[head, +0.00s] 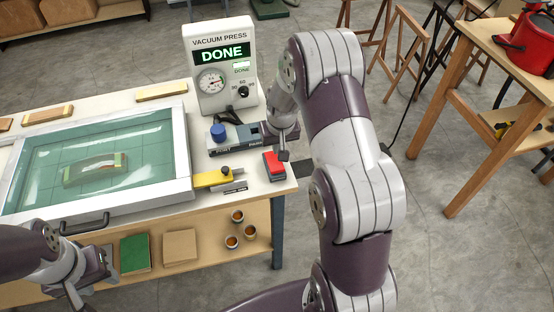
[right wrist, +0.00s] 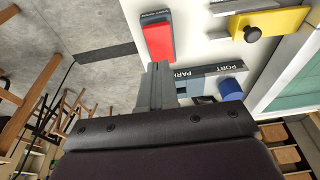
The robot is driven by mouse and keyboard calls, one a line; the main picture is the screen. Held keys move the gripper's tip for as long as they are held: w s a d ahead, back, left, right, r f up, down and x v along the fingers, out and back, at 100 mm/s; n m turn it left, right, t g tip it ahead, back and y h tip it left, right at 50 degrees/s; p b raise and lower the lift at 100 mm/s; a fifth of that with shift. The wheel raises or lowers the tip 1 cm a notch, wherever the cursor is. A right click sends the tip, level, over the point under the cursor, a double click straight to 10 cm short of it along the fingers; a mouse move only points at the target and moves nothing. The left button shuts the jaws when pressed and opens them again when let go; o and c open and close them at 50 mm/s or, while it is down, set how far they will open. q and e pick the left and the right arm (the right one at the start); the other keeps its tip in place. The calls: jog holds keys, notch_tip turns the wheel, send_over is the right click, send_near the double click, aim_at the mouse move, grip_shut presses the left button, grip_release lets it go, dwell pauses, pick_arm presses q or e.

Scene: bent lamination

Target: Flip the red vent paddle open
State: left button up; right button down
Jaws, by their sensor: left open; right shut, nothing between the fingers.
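The red vent paddle (head: 274,162) lies flat, as far as I can see, on its dark base at the table's right front corner. In the right wrist view the paddle (right wrist: 158,40) is just beyond my fingertips. My right gripper (head: 283,154) is shut and empty, pointing down at the paddle's far end; in the right wrist view its fingertips (right wrist: 158,68) appear close to the paddle's end. Whether they touch, I cannot tell. My left gripper (head: 92,280) is open and empty, low at the left, in front of the table.
The vacuum press box (head: 219,60) reads DONE. A blue knob (head: 218,132) sits at the PORT block, left of my right gripper. A yellow lever with a black knob (head: 212,179) lies left of the paddle. The framed green membrane (head: 45,150) covers a bent piece.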

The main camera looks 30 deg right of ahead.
jog(key=p, duration=0.1)
send_over(277, 169)
jog(key=x, duration=0.3)
jog(key=s+x, duration=0.1)
jog(key=x, duration=0.2)
jog(key=shift+s+a+f, duration=0.1)
jog(key=shift+a+f, duration=0.05)
jog(key=shift+f, duration=0.1)
jog(key=shift+s+f+p, duration=0.15)
jog(key=shift+f+p, duration=0.15)
jog(key=shift+f, duration=0.3)
pick_arm(q)
jog(key=shift+r, duration=0.95)
pick_arm(e)
jog(key=shift+f, duration=0.1)
jog(key=shift+s+f+b, duration=0.15)
jog(key=shift+f+b, duration=0.75)
jog(key=shift+f, duration=0.1)
jog(key=shift+s+a+r, duration=0.1)
jog(key=shift+s+r, duration=0.15)
jog(key=shift+r, duration=0.15)
jog(key=shift+w+r+p, duration=0.15)
jog(key=shift+p, duration=0.3)
jog(key=shift+r+p, duration=0.4)
jog(key=shift+r, duration=0.2)
pick_arm(q)
jog(key=shift+s, duration=0.25)
